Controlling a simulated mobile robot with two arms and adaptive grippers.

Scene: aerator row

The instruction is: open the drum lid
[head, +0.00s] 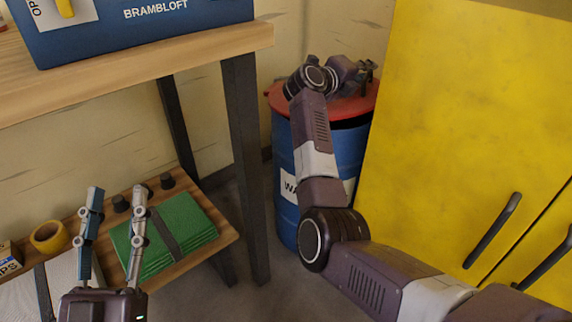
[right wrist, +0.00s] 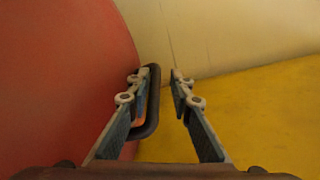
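The drum (head: 285,170) is blue with a red lid (head: 282,100) that lies on top of it. The lid fills the left of the right wrist view (right wrist: 60,80). A black loop handle (right wrist: 153,105) stands at the lid. My right arm reaches over the lid and hides part of it. My right gripper (head: 367,70) is above the lid's far right part. In the right wrist view its fingers (right wrist: 161,78) are apart, with the handle's bar beside the left finger, on its inner side; I cannot tell whether they touch. My left gripper (head: 117,190) is open and empty, far from the drum.
A yellow cabinet (head: 450,110) with dark handles stands right of the drum. A wooden table (head: 150,70) with a blue box (head: 160,30) is at the left. Its lower shelf holds green folded cloth (head: 165,235) and a yellow tape roll (head: 48,237). A wall is close behind the drum.

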